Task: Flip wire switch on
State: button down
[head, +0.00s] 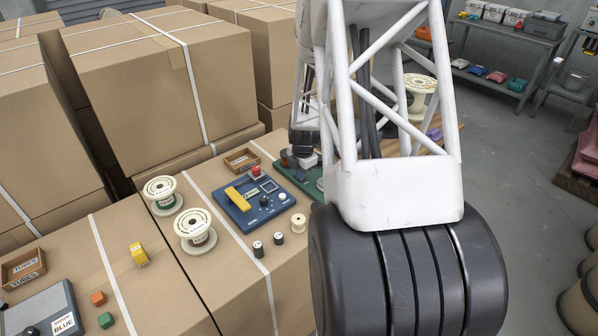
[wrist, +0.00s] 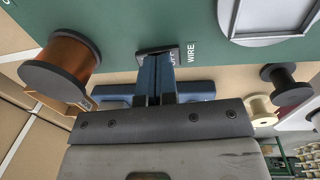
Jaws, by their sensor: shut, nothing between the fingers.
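In the wrist view, my gripper (wrist: 154,62) is shut, with its two blue fingers together and nothing between them. Its tips are at a small dark plate (wrist: 160,48) on the green board (wrist: 110,25), next to the printed word WIRE. The fingers cover most of this plate and part of its lettering, so I cannot see the switch lever, its position or whether the tips touch it. In the head view, only an edge of the green board (head: 312,183) shows beside my arm, and the switch is hidden.
A copper wire spool (wrist: 66,62) stands left of my fingers; a dark spool (wrist: 284,84) and a cream spool (wrist: 262,110) are to the right. A grey-framed white panel (wrist: 268,15) is on the board. In the head view, a blue control box (head: 243,215) sits left of the board.

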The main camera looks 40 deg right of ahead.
jog(key=shift+r, duration=0.15)
dwell(0.3)
notch_tip(320, 180, up, 14)
jog(key=s, duration=0.2)
dwell(0.6)
dwell(0.5)
